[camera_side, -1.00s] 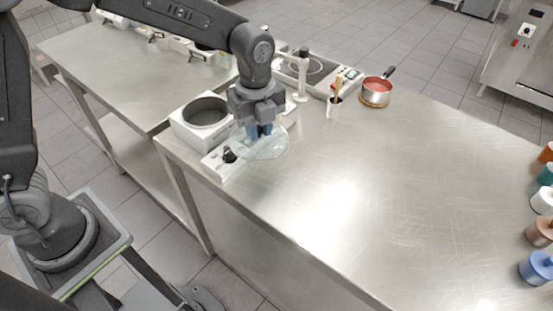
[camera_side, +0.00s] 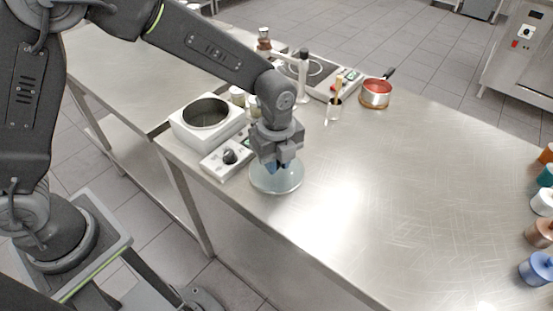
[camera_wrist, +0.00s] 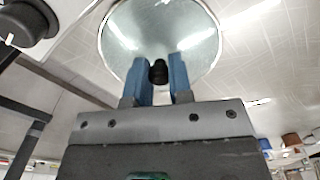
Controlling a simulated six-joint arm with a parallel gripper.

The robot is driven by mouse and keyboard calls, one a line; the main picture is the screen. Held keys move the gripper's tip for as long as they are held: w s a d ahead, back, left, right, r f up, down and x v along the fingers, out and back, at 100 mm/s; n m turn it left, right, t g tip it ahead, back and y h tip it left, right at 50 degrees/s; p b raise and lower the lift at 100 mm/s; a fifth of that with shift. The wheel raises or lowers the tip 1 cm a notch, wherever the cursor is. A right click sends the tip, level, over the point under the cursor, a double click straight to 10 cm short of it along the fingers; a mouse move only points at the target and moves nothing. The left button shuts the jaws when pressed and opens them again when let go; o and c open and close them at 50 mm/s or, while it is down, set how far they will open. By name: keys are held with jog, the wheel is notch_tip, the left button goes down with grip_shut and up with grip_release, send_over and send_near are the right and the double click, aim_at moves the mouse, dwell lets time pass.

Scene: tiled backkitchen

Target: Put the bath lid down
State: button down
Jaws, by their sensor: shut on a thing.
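The bath lid (camera_side: 276,180) is a round, clear, glass-like disc with a dark knob. In the side view it is level, at or just above the steel counter, right of the bath's control panel; I cannot tell whether it touches. My gripper (camera_side: 277,165) points down over the lid. In the wrist view the blue fingers of my gripper (camera_wrist: 160,75) are shut on the dark knob, and the lid (camera_wrist: 190,28) spreads out beyond them. The white bath (camera_side: 185,130) has an open round well and stands left of my gripper.
The control panel (camera_side: 225,160) with a black dial is close left of the lid. Coloured pots (camera_side: 537,268) line the right edge. The counter's middle is clear.

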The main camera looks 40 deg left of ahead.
jog(key=c, duration=1)
grip_release()
jog(key=shift+f, duration=0.1)
notch_tip(320, 180, up, 12)
jog(key=s+a+r+n+t, duration=0.2)
jog(key=s+a+r+n, duration=0.2)
jog(key=a+r+n, duration=0.2)
jog(key=s+a+n+t, duration=0.1)
jog(key=s+a+n, duration=0.2)
jog(key=s+n, duration=0.2)
jog(key=s+a+n+t, duration=0.1)
jog(key=s+a+n, duration=0.2)
jog(key=n, duration=0.3)
jog(key=s+a+n+t, duration=0.1)
jog(key=s+a+n, duration=0.2)
jog(key=s+n, duration=0.2)
jog(key=shift+s+a+r+t, duration=0.1)
jog(key=shift+s+a+t, duration=0.1)
jog(key=shift+s, duration=0.25)
jog(key=shift+s+a+r+t, duration=0.1)
jog(key=shift+s+a, duration=0.05)
jog(key=shift+s, duration=0.25)
